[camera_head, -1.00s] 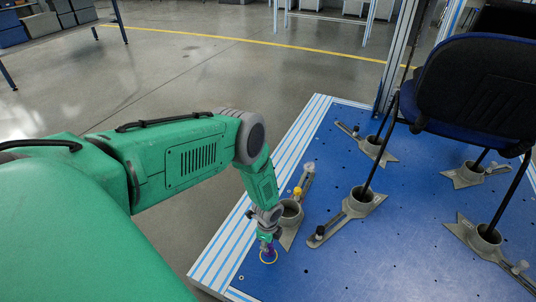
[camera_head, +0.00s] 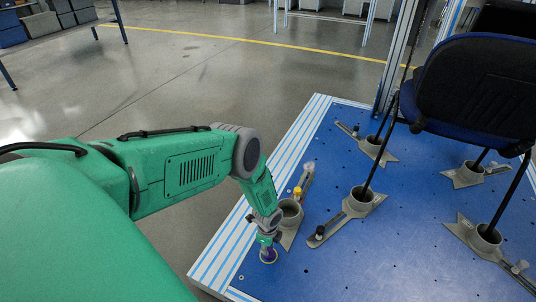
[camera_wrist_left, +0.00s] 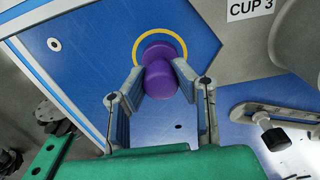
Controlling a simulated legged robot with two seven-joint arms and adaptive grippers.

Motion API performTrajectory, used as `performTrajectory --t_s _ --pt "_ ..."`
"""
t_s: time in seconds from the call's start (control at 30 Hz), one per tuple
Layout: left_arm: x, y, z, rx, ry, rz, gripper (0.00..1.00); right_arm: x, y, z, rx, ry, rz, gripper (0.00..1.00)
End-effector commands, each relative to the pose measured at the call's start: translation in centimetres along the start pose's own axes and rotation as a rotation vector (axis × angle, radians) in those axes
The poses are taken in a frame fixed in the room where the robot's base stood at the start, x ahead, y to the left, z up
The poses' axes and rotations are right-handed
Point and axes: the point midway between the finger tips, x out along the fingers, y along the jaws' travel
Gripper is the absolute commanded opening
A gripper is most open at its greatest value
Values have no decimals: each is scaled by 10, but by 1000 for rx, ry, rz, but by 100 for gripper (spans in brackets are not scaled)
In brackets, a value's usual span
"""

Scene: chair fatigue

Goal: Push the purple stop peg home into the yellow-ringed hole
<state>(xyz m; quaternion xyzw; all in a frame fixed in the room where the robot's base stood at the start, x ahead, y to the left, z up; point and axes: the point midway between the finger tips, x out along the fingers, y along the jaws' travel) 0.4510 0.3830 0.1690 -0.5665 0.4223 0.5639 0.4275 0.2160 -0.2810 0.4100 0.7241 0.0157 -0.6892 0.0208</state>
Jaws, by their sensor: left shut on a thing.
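The purple stop peg (camera_wrist_left: 160,80) is between the fingers of my left gripper (camera_wrist_left: 160,76) in the left wrist view. The fingers are shut on it. The peg's far end meets the blue plate inside the yellow ring (camera_wrist_left: 180,42); how deep it sits in the hole cannot be told. In the head view my left gripper (camera_head: 267,243) points down at the plate's near left part, with the yellow ring (camera_head: 268,261) right below it. The fingers and arm hide most of the peg there. My right gripper is out of view.
A grey cup clamp (camera_head: 290,212) with a yellow-topped knob stands just right of my left gripper. More clamps hold the legs of a dark chair (camera_head: 470,85) to the right. The blue plate (camera_head: 330,265) in front is clear.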

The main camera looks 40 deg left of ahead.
Motion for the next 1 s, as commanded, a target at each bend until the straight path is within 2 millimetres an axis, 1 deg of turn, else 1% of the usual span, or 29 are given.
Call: performTrajectory --t_s 0.07,0.1,0.13,0.17,0.47,0.63,0.77,1.0 --pt "2 1 0 0 0 1 0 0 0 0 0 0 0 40" --pt "2 1 0 0 0 1 29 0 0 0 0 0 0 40" --pt "2 1 0 0 0 1 40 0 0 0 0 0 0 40" --pt "2 1 0 0 0 1 47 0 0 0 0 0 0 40" --pt "2 1 0 0 0 1 47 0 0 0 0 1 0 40" --pt "-9 -1 -1 2 1 1 47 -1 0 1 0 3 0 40" --pt "-29 -1 0 0 1 1 47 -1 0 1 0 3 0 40" --pt "-78 -1 0 1 1 0 47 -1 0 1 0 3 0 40"
